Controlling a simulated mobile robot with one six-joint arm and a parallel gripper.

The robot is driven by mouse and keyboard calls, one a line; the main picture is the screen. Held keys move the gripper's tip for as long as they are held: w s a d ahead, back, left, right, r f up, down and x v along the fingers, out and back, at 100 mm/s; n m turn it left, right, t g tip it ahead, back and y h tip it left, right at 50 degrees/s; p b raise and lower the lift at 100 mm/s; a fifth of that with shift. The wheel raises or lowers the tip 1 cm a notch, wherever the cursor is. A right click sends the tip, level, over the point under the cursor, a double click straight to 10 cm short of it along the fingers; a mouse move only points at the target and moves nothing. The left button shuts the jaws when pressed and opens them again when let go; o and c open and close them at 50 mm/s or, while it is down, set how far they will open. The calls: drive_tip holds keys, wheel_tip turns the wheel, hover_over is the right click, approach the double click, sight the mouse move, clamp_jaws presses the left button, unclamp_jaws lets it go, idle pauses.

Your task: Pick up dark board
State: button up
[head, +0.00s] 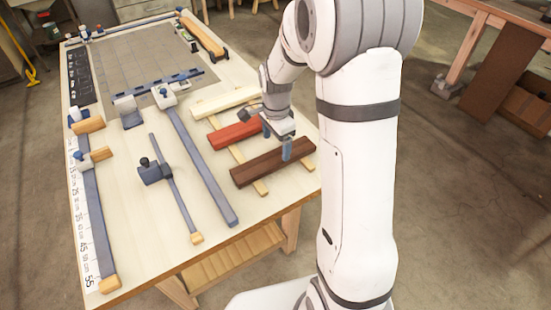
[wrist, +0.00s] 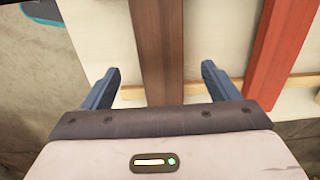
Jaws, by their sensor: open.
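The dark board (head: 262,166) is a dark brown lath lying across two pale strips near the right edge of the workbench. In the wrist view the dark board (wrist: 158,50) runs up the picture between my two fingers. My gripper (head: 277,140) is open above the dark board in the head view. In the wrist view my gripper (wrist: 158,88) has one blue finger on each side of the board, with gaps on both sides. I cannot tell how far down the fingertips reach beside the board.
A red board (head: 236,133) lies beside the dark one, also in the wrist view (wrist: 287,45). A pale board (head: 222,101) lies beyond it. Long bar clamps (head: 200,160) lie to the left on the workbench (head: 150,235). A grey mat (head: 125,65) covers the far end.

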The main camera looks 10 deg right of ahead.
sight(274, 157)
drive_tip(key=f, duration=0.5)
drive_tip(key=shift+a+f+p, duration=0.2)
drive_tip(key=shift+a+p, duration=0.05)
drive_tip(key=shift+p, duration=0.15)
drive_tip(key=c, duration=1.2)
